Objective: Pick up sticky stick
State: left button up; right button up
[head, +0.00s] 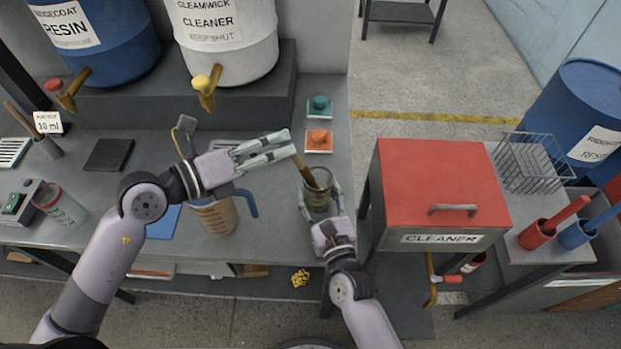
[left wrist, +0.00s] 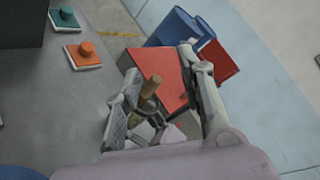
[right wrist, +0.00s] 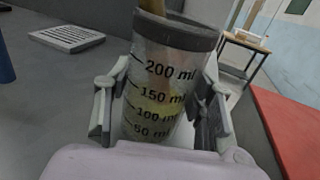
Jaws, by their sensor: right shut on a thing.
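A brown wooden stick (head: 305,170) leans in a clear measuring cup (head: 318,197), its upper end sticking out toward the upper left. My right gripper (head: 319,200) is shut on this cup, with one finger on each side; the right wrist view shows the cup's dark rim and ml marks (right wrist: 165,85). My left gripper (head: 288,145) is open beside the stick's upper end. In the left wrist view the stick (left wrist: 149,88) shows between the spread fingers, with no clear contact. The stick's lower end is hidden in the cup.
A brown jug (head: 214,217) with a blue handle stands left of the cup. A red-topped cleaner box (head: 430,180) is close on the right. Orange (head: 319,140) and teal (head: 319,106) knobbed pads lie behind. Another stick (head: 18,117) stands at far left.

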pick_arm(q)
notch_tip(320, 180, up, 2)
jog(key=s+m+t, duration=0.2)
jog(key=s+m, duration=0.1)
jog(key=m, duration=0.3)
send_near(297, 158)
jog(key=w+d+f, duration=0.2)
jog(key=w+d, duration=0.1)
jog(key=shift+t+h, duration=0.3)
jog(key=shift+x, duration=3.15)
jog(key=shift+w+a+r, duration=0.1)
jog(key=shift+w+a, duration=0.05)
jog(key=shift+c, duration=0.3)
grip_shut()
